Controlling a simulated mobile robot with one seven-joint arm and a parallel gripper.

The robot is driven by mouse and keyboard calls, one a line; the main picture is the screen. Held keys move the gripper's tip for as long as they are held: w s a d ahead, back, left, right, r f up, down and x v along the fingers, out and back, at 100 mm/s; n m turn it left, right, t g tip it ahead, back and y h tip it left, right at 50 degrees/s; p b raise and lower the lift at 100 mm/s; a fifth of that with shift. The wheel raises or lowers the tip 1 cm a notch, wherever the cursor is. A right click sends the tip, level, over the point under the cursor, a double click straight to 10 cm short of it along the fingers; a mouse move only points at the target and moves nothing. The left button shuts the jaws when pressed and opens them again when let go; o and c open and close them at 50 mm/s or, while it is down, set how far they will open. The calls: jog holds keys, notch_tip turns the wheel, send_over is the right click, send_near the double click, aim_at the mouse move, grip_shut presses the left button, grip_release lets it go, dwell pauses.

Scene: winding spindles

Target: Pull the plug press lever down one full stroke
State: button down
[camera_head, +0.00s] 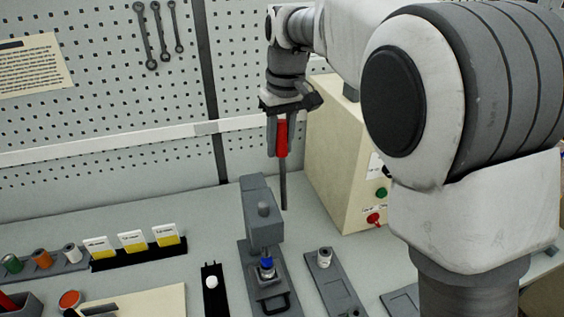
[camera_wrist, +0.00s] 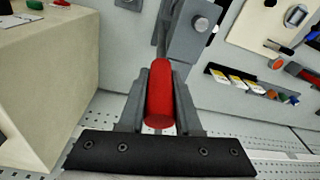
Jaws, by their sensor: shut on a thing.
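The plug press (camera_head: 258,215) is a grey upright machine on the bench, with a ram over a small part with a blue top (camera_head: 266,263). Its lever is a grey rod (camera_head: 284,190) with a red grip (camera_head: 282,138), standing roughly upright on the right side of the press. My gripper (camera_head: 281,120) is shut on the red grip near its upper end. In the wrist view the red grip (camera_wrist: 160,95) lies between the two fingers, and the press body (camera_wrist: 185,35) shows beyond it.
A cream box (camera_head: 340,150) with green and red buttons stands close to the right of the lever. Left of the press are a black strip with a white knob (camera_head: 211,283), yellow-and-white cards (camera_head: 132,241) and several spools.

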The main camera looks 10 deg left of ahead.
jog(key=shift+s+d+f+t+b, duration=0.1)
jog(key=shift+s+d+t+b, duration=0.15)
jog(key=shift+s+b, duration=0.45)
jog(key=shift+s+d+t+b, duration=0.15)
jog(key=shift+s+d+b, duration=0.1)
jog(key=shift+b, duration=0.85)
jog(key=shift+s+f+b, duration=0.1)
jog(key=shift+f+b, duration=0.05)
jog(key=shift+b, duration=0.35)
jog(key=shift+s+d+t+y+b, duration=0.25)
jog(key=shift+s+b, duration=0.15)
jog(key=shift+b, duration=0.45)
jog(key=shift+s+d+t+y+b, duration=0.15)
jog(key=shift+s+t+b, duration=0.15)
jog(key=shift+b, duration=0.5)
jog(key=shift+s+d+f+t+b, duration=0.1)
jog(key=shift+s+d+t+b, duration=0.2)
jog(key=shift+b, duration=0.45)
jog(key=shift+s+a+t+b, duration=0.1)
jog(key=shift+s+b, duration=0.25)
jog(key=shift+b, duration=0.35)
jog(key=shift+s+d+y, duration=0.1)
jog(key=shift+y, duration=0.2)
